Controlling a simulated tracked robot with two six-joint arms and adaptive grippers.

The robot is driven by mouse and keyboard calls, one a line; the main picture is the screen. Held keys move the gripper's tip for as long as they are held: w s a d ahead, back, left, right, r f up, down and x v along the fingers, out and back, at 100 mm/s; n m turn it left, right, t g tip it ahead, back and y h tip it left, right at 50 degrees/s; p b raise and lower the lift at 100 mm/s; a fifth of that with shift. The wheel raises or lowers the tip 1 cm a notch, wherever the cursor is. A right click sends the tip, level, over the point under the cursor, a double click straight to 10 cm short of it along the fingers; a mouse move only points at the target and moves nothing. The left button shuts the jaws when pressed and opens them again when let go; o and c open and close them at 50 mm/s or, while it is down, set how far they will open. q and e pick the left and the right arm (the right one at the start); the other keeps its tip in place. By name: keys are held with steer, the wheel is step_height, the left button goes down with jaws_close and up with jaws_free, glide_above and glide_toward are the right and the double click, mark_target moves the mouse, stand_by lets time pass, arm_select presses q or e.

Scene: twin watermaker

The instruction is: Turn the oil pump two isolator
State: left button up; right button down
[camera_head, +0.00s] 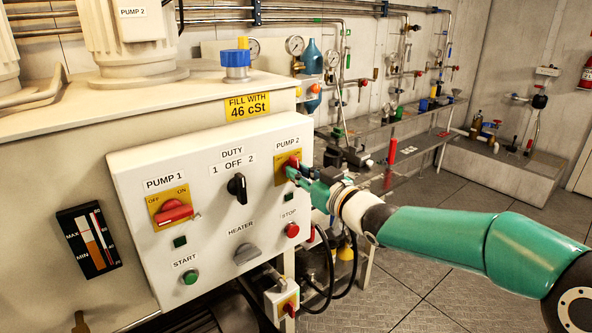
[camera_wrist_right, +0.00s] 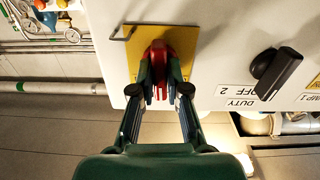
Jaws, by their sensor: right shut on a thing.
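The pump 2 isolator (camera_head: 284,169) is a red rotary handle on a yellow plate, at the upper right of the white control panel (camera_head: 215,222). My right gripper (camera_head: 291,172) is at this handle, its arm coming in from the right. In the right wrist view, both fingers of the gripper (camera_wrist_right: 160,90) are closed around the red handle (camera_wrist_right: 157,58), with the yellow plate (camera_wrist_right: 185,40) behind it. The fingers hide part of the handle and the plate's markings. My left gripper is not in view.
The panel also carries the pump 1 isolator (camera_head: 172,211), the black duty selector (camera_head: 237,186), the grey heater knob (camera_head: 246,254), a green start button (camera_head: 190,277) and a red stop button (camera_head: 292,230). Pipes and gauges (camera_head: 295,45) line the back wall. Open floor (camera_head: 425,290) lies right of the panel.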

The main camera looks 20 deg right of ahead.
steer(key=shift+f+m, duration=0.5)
steer(key=shift+f, duration=0.05)
steer(key=c, duration=1.2)
jaws_free()
steer(key=shift+c, duration=0.2)
steer(key=shift+o, duration=0.4)
steer(key=shift+r, duration=0.25)
steer(key=v, duration=1.2)
